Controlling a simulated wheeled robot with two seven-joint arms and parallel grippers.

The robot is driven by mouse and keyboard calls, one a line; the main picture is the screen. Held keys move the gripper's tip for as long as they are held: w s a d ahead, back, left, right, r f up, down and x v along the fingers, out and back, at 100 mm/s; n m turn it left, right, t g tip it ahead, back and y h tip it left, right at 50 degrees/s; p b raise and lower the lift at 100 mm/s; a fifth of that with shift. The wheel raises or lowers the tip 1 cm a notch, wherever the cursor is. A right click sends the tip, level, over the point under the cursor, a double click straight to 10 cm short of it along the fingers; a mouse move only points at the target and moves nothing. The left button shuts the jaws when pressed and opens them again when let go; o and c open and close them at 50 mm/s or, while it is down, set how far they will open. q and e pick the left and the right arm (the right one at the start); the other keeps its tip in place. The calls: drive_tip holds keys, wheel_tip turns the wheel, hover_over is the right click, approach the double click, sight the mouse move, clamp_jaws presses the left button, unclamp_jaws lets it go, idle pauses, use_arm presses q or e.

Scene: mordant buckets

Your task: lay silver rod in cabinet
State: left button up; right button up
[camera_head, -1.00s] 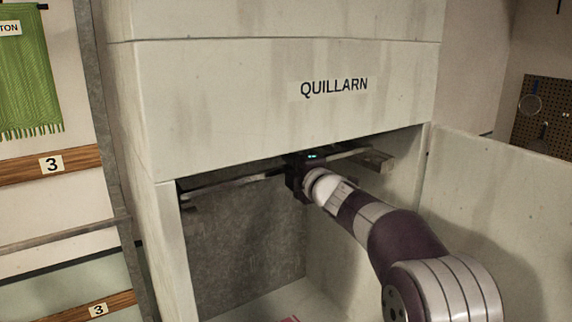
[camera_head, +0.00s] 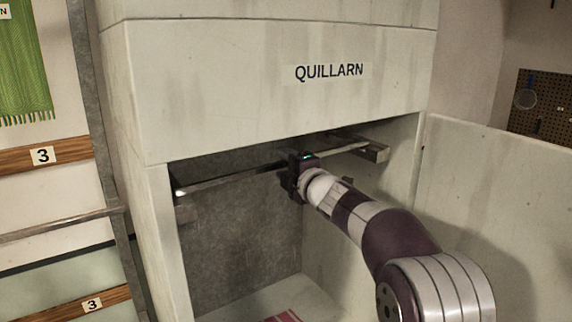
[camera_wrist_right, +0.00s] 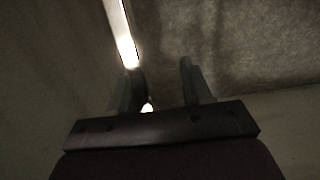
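The silver rod (camera_head: 232,179) runs across the upper part of the open cabinet (camera_head: 155,215) labelled QUILLARN. My right gripper (camera_head: 290,174) is at the rod's middle. In the right wrist view its fingers (camera_wrist_right: 163,85) are apart, with a gap between them. The rod (camera_wrist_right: 122,38) passes behind the left-hand finger, partly hidden. My left gripper is out of view.
The cabinet door (camera_head: 490,215) stands open at the right. A red striped item (camera_head: 284,317) lies on the cabinet floor. The space below the rod is clear. A rack with shelf boards (camera_head: 45,155) marked 3 and a green cloth (camera_head: 28,70) are at the left.

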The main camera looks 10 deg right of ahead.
drive_tip(key=b+v, duration=0.4)
drive_tip(key=v, duration=0.9)
drive_tip(key=s+d+f+m+g+h, duration=0.2)
drive_tip(key=d+f+m+g+h, duration=0.3)
drive_tip(key=f+m, duration=0.65)
drive_tip(key=s+a+f+m+g, duration=0.4)
drive_tip(key=s+f+g, duration=0.1)
drive_tip(key=s+f, duration=0.6)
drive_tip(key=s+a+f+m+g, duration=0.4)
drive_tip(key=s+f, duration=0.7)
drive_tip(key=f, duration=0.3)
drive_tip(key=shift+m+g+y, duration=0.3)
drive_tip(key=shift+m+g, duration=0.25)
drive_tip(key=shift+g, duration=0.55)
